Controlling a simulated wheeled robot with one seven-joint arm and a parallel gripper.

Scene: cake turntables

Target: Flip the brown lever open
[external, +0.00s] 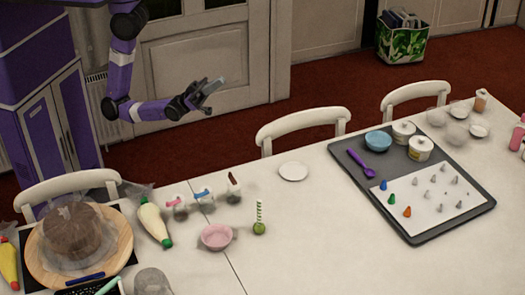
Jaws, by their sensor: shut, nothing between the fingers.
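Three small clear jars with coloured levers stand in a row on the white table. The brown lever (232,175) is on the rightmost jar (234,190) and looks raised at a slant; its exact position is too small to tell. The blue lever (202,191) is on the middle jar, and the left jar (179,207) has a reddish lever. My gripper (214,85) is shut and empty. It is in the air beyond the table's far edge, above and well apart from the jars.
A pink bowl (216,236), a green-and-white tool (259,218) and a piping bag (153,222) lie near the jars. A covered cake (72,233) is at left. A dark tray (473,197) is at right. White chairs (302,127) line the far edge. The table's front middle is clear.

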